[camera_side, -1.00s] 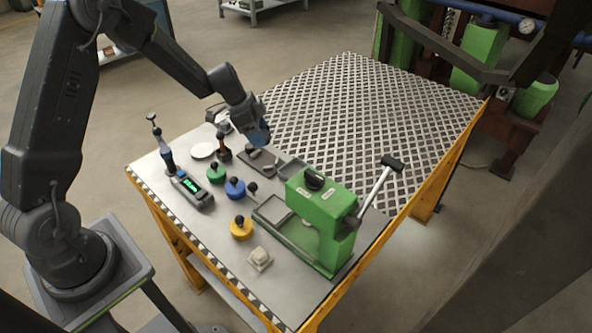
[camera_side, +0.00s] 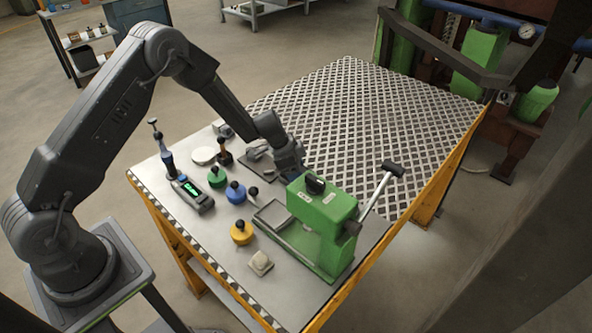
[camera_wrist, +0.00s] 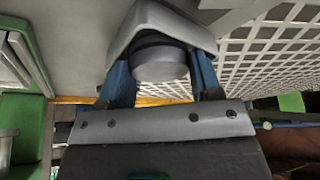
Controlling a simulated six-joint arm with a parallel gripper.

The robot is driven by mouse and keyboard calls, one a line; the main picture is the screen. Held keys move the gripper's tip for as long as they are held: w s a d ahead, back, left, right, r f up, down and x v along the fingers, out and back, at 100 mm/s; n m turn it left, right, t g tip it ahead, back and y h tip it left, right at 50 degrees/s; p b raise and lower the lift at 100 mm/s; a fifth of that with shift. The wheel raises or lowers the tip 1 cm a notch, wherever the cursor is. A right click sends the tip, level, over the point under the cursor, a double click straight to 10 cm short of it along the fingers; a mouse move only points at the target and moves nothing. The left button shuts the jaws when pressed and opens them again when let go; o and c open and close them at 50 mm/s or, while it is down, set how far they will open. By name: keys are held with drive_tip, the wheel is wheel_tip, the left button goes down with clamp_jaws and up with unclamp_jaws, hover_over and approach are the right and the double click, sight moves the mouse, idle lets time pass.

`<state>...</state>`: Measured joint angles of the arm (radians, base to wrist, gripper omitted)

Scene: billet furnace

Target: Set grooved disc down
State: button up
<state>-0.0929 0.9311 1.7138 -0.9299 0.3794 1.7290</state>
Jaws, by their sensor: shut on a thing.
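My gripper (camera_side: 291,167) is low over the table, just behind the green press (camera_side: 322,215) in the side view. In the wrist view its two blue fingers (camera_wrist: 161,72) are shut on a grey round piece (camera_wrist: 160,66) with a dark band around it, which I take for the grooved disc. A pale, angular shape (camera_wrist: 150,18) lies around and beyond the piece in that view. I cannot tell if the piece touches what is below. In the side view the piece is hidden by my gripper.
The steel table (camera_side: 215,258) holds green (camera_side: 217,178), blue (camera_side: 236,192) and yellow (camera_side: 241,232) knobbed pieces, a white disc (camera_side: 203,155), a meter (camera_side: 193,193) and a pale block (camera_side: 260,263). The press lever (camera_side: 378,190) sticks up right. The perforated area (camera_side: 375,125) is clear.

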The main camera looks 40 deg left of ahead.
drive_tip(key=shift+f, duration=0.25)
